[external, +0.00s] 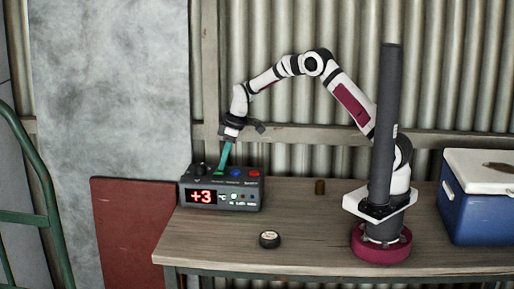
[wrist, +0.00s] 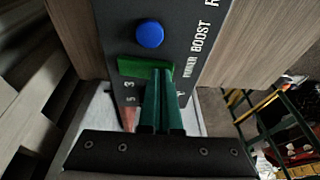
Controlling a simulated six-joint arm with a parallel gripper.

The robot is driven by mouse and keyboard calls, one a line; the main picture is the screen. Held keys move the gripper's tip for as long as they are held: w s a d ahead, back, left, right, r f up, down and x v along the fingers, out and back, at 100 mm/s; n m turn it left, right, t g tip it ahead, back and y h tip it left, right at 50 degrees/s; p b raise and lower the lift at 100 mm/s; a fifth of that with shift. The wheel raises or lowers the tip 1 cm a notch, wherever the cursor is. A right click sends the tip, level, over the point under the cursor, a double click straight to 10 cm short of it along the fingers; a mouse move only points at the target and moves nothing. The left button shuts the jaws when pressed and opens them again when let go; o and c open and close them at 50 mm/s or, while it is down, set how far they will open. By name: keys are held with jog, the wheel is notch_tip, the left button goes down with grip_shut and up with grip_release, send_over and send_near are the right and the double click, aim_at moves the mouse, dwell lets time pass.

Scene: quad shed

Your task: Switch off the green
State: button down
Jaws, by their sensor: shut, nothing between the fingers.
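A dark control box (external: 245,200) with a red "+3" display stands at the left end of the table. On its top are a green switch, a blue button (external: 235,172) and a red button (external: 254,174). In the wrist view the green switch (wrist: 132,68) is a flat rocker beside the round blue button (wrist: 150,33). My gripper (external: 222,168) is shut and empty, pointing down at the box top. In the wrist view its green fingers (wrist: 162,80) reach the edge of the green switch and partly cover it. I cannot tell whether they touch it.
A black knob (external: 199,169) is on the box's left top. A small round puck (external: 269,239) lies on the table, with a small dark cylinder (external: 320,187) behind. A blue cooler (external: 480,205) stands at the right. The table's middle is mostly clear.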

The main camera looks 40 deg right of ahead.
jog(key=shift+s+a+f, duration=0.1)
jog(key=shift+s+f, duration=0.05)
jog(key=shift+f, duration=0.15)
jog(key=shift+w+d+r, duration=0.3)
jog(key=shift+w+d, duration=0.25)
jog(key=shift+w, duration=0.05)
jog(key=shift+r, duration=0.1)
jog(key=s+r, duration=0.4)
jog(key=r, duration=0.9)
jog(key=shift+d+r, duration=0.1)
